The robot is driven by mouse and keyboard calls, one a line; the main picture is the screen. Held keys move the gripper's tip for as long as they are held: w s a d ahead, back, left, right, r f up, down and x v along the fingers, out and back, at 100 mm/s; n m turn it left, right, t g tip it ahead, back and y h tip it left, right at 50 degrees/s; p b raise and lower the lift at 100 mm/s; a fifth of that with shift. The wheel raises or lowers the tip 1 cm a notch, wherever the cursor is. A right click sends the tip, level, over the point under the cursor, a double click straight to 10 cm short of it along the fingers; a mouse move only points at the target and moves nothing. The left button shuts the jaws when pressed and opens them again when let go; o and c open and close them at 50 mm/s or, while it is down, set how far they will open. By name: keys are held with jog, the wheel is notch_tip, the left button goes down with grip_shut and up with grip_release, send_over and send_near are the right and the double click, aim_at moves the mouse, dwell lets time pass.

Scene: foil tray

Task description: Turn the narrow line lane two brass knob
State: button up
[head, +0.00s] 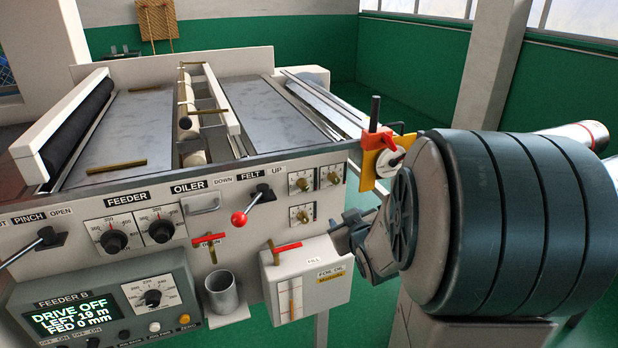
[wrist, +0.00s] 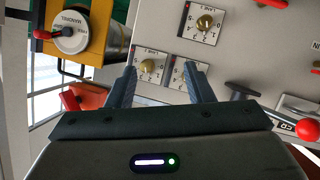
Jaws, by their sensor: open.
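Three small brass knobs sit on square white dial plates on the cream front panel. In the head view there are an upper left knob (head: 300,181), an upper right knob (head: 332,177) and a lower knob (head: 302,216). My gripper (wrist: 160,82) is apart from the panel, as far as I can tell. My arm hides part of it in the head view.
A yellow bracket with a white mandrel knob (wrist: 72,38) and red handle stands close beside my gripper.

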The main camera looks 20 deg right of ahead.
aim_at(336, 182)
jog(key=w+d+t, duration=0.1)
jog(key=w, duration=0.3)
jog(key=w+d+t, duration=0.1)
jog(key=w+t, duration=0.1)
jog(key=w, duration=0.3)
jog(key=w+d+n+t+y, duration=0.1)
jog(key=w, duration=0.4)
jog(key=shift+w+d+r+p, duration=0.1)
jog(key=shift+d+r+p, duration=0.2)
jog(key=shift+r+p, duration=0.1)
jog(key=shift+f, duration=0.1)
jog(key=c, duration=1)
